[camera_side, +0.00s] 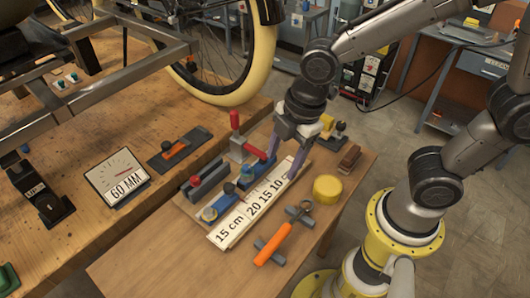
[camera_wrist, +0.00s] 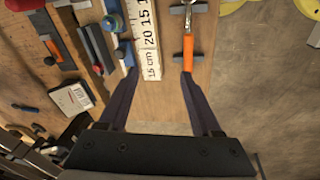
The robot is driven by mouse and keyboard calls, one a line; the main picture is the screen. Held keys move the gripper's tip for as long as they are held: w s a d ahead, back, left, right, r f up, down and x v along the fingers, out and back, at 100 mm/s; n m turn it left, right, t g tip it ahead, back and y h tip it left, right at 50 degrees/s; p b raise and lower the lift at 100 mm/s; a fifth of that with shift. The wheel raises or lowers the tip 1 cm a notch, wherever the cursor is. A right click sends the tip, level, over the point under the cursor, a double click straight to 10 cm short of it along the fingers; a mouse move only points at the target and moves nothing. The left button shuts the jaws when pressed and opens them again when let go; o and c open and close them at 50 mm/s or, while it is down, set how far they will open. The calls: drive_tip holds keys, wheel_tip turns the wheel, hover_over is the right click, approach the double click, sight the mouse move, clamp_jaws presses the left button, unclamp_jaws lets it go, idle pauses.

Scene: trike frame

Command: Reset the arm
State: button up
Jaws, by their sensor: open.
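My gripper (camera_side: 286,158) is at the end of my arm, pointing down over the far part of the small wooden table. Its two fingers are apart, with nothing seen held between them. In the wrist view my gripper (camera_wrist: 160,74) shows its two dark fingers spread wide. A white strip marked in centimetres (camera_side: 229,232) lies close to the fingers in the side view. It also shows in the wrist view (camera_wrist: 151,62), near the left fingertip. I cannot tell whether a finger touches anything.
An orange-handled tool (camera_side: 272,245) rests on grey supports.

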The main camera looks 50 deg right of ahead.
drive_tip(key=s+d+r+m+t, duration=0.2)
drive_tip(key=d+r+m+t, duration=0.1)
drive_tip(key=d+r+m, duration=0.4)
drive_tip(key=s+d+r+m+h, duration=0.1)
drive_tip(key=s+d+r+m, duration=0.1)
drive_tip(key=s+d+m, duration=0.2)
drive_tip(key=s+m, duration=0.3)
drive_tip(key=m, duration=0.1)
drive_tip(key=shift+s+d+r+m+t, duration=0.2)
drive_tip(key=shift+s+d+m+t, duration=0.1)
